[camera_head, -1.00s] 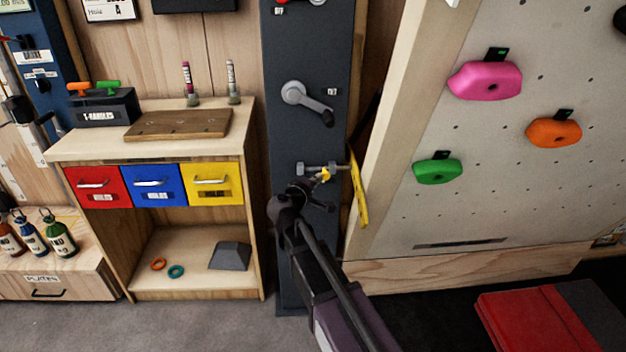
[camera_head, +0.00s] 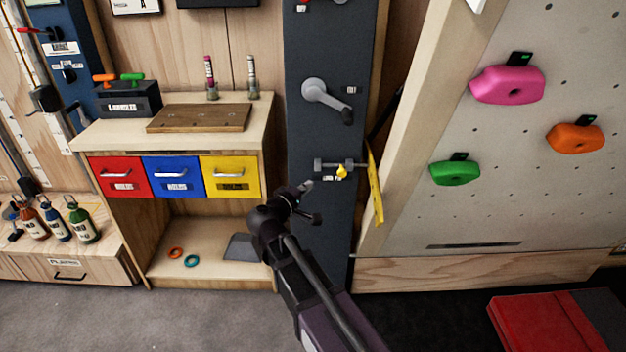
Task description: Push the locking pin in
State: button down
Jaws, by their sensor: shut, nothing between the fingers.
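The locking pin (camera_head: 338,165) appears to be the grey horizontal pin low on the dark upright panel (camera_head: 320,130). It has a wider piece at each end, and a small yellow part (camera_head: 342,172) hangs under it. How deep it sits cannot be told. My gripper (camera_head: 307,187) is shut and empty, below and to the left of the pin, apart from it in the picture. My arm hides part of the lower panel.
A grey lever handle (camera_head: 325,95) sits on the panel above the pin. A yellow strip (camera_head: 374,188) hangs just right of the pin. A bench with red, blue and yellow drawers (camera_head: 230,178) stands left, the climbing wall (camera_head: 420,210) right. A red pad (camera_head: 540,320) lies on the floor.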

jog(key=shift+v, duration=1.25)
jog(key=s+d+f+m+g+y, duration=0.1)
jog(key=s+d+f+m+g, duration=0.25)
jog(key=d, duration=0.35)
jog(key=s+d+f+m+g+y, duration=0.1)
jog(key=s+d+f+m+g, duration=0.1)
jog(key=d+f+g, duration=0.4)
jog(key=s+d+f+m+g, duration=0.1)
jog(key=s+d+f+m, duration=0.15)
jog(key=d, duration=0.55)
jog(key=s+d+f+m+g+y, duration=0.35)
jog(key=s+y, duration=0.25)
jog(key=s, duration=0.2)
notch_tip(320, 180, up, 25)
jog(key=p, duration=2.6)
jog(key=shift+w+n+g, duration=0.3)
jog(key=shift+n, duration=0.05)
jog(key=shift+a, duration=0.6)
